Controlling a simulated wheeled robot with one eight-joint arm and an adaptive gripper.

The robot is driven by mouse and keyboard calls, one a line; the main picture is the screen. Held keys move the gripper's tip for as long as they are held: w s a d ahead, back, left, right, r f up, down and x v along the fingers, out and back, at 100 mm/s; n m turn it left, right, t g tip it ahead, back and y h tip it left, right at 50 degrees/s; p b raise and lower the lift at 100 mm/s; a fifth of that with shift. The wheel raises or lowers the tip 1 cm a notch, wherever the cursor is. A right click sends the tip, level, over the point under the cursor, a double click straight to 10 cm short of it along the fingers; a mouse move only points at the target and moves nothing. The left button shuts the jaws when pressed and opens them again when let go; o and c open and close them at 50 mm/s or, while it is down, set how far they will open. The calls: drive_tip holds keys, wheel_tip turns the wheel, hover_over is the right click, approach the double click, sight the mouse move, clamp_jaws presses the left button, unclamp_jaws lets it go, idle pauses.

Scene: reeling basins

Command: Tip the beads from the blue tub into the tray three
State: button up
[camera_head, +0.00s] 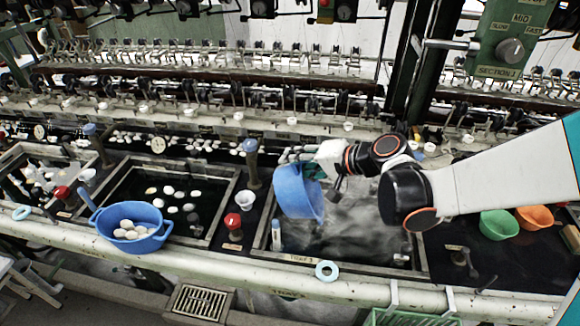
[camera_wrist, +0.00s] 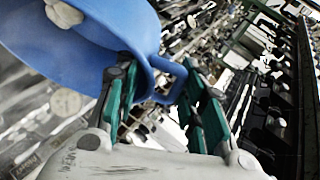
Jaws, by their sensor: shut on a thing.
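My gripper (camera_head: 314,171) is shut on the handle of a blue tub (camera_head: 293,192); the wrist view shows the fingers (camera_wrist: 165,88) at the tub's loop handle (camera_wrist: 172,69). The tub is held in the air, strongly tilted, over the left part of tray three (camera_head: 300,259). In the wrist view white beads (camera_wrist: 63,12) show inside the tub; how many is hidden. Tray three holds dark, steaming water, and no beads are clear in it. A second blue tub (camera_head: 152,242), holding several white beads, stands at the left front.
A tray (camera_head: 222,240) with several white pieces lies left of tray three. A red-capped knob (camera_head: 233,221) and a white cup (camera_head: 245,200) stand between. A green bowl (camera_head: 498,224) and orange bowl (camera_head: 536,217) are at right. A pale ring (camera_head: 327,271) lies at the front edge.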

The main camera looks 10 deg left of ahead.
drive_tip(key=d+r+m+t+y+b, duration=0.1)
drive_tip(key=d+m+t+y+b, duration=0.1)
drive_tip(key=d+y+b, duration=0.5)
drive_tip(key=shift+d+r+m+b, duration=0.4)
drive_tip(key=shift+d+b, duration=1.5)
drive_tip(key=shift+d, duration=1.55)
drive_tip(key=shift+w, duration=0.1)
drive_tip(key=shift+f, duration=0.1)
